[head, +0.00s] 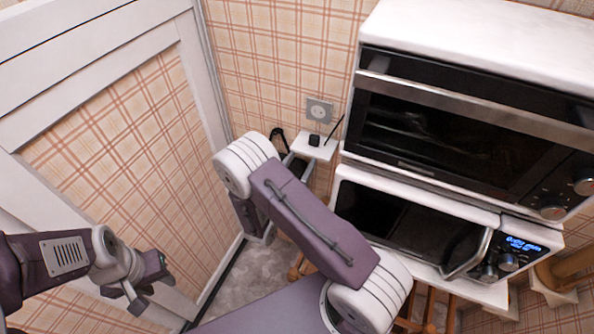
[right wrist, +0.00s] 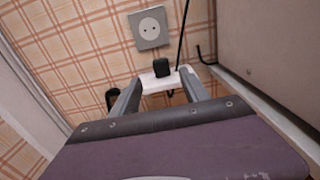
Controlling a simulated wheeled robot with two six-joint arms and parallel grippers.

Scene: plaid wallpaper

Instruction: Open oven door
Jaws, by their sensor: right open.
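The oven (head: 455,130) stands at the upper right of the head view. It has a dark glass door and a long silver handle bar (head: 440,95) along the top of it; the door looks shut. My right gripper (right wrist: 158,80) shows its two grey fingers apart and empty in the right wrist view, pointing toward a wall socket and a small white shelf. In the head view my right arm is left of the oven, and its gripper is mostly hidden behind the arm. My left gripper (head: 148,287) is at the lower left, far from the oven; its jaw gap is unclear.
A white microwave (head: 405,215) with a blue display sits below the oven, on a wooden stand. The small white shelf (head: 315,148) with a black object is fixed beside the oven, under the socket (head: 319,110). A white-framed wall panel is at left. Some grey floor is clear.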

